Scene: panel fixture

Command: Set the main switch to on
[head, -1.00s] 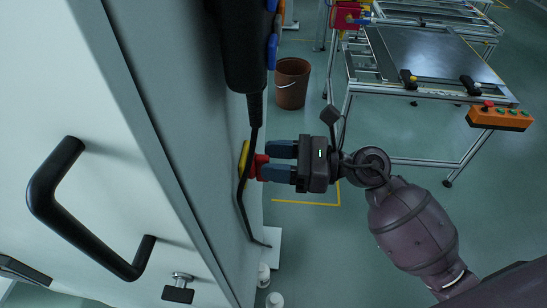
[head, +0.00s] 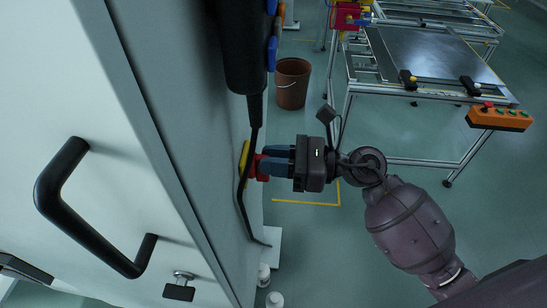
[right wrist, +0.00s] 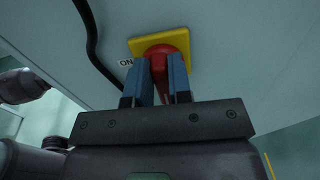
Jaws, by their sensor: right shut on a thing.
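The main switch is a red knob (right wrist: 160,57) on a yellow plate (right wrist: 190,41), mounted on the side wall of a pale cabinet. An "ON" label (right wrist: 126,63) is beside the plate in the right wrist view. My right gripper (head: 268,163) is shut on the red knob, its blue fingers on either side of it. The fingers also show in the right wrist view (right wrist: 162,72). In the head view the yellow plate (head: 244,158) shows edge-on, partly behind a black cable, and the knob is mostly covered by my fingers.
The black cable (head: 242,195) hangs down the cabinet wall close to the switch. The cabinet (head: 90,105) has a black handle (head: 75,215) on its front. A brown bucket (head: 292,85) and a metal-framed table (head: 425,60) stand beyond. The floor right of the switch is clear.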

